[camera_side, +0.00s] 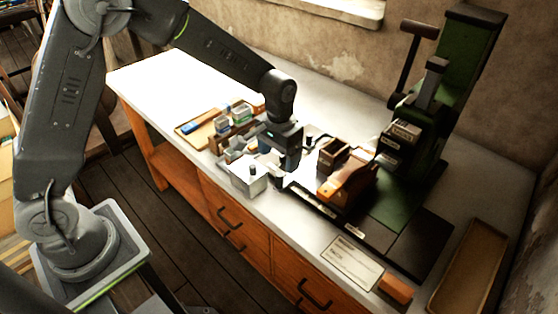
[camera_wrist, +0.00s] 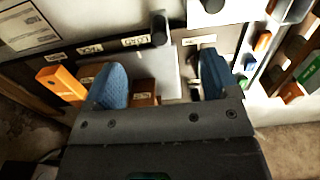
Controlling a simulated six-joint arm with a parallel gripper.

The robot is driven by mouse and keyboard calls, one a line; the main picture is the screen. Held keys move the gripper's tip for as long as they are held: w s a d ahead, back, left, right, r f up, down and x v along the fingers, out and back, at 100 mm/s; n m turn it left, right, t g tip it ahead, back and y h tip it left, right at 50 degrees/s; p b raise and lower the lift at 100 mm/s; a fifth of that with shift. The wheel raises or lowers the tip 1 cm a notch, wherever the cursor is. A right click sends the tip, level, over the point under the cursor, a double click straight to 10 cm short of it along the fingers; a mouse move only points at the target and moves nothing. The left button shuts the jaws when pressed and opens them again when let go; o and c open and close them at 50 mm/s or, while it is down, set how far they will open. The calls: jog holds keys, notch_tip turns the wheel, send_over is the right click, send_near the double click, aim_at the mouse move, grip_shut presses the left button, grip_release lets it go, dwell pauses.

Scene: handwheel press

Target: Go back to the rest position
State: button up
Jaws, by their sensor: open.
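My gripper (camera_side: 280,178) hangs over the worktop, between the small grey bins and the orange-brown wooden block (camera_side: 347,180). In the wrist view my gripper (camera_wrist: 163,80) has its two blue fingertips wide apart. Nothing is held between them. A pale plate (camera_wrist: 158,68) and a small brown labelled piece (camera_wrist: 145,92) show below and between the fingers. The green press (camera_side: 455,75) stands at the right on a dark base, with an upright dark handle (camera_side: 415,50). What lies directly under the gripper is partly hidden in the side view.
Grey bins (camera_side: 245,178), a wooden tray (camera_side: 199,128) and small coloured boxes (camera_side: 241,112) stand left of the gripper. A white card (camera_side: 352,263), an orange block (camera_side: 396,289) and an empty tray (camera_side: 470,265) lie front right. The worktop's far left (camera_side: 165,82) is clear.

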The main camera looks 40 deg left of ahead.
jog(key=shift+r, duration=0.1)
jog(key=s+a+r+t, duration=0.3)
jog(key=s+r, duration=0.6)
jog(key=r, duration=0.5)
jog(key=s+a+r+t, duration=0.1)
jog(key=s+r, duration=0.1)
jog(key=s, duration=0.5)
jog(key=s+a+r+t, duration=0.1)
jog(key=s, duration=0.5)
jog(key=shift+s+a+r+t, duration=0.25)
jog(key=shift+s+r+t, duration=0.05)
jog(key=shift+s+r, duration=0.1)
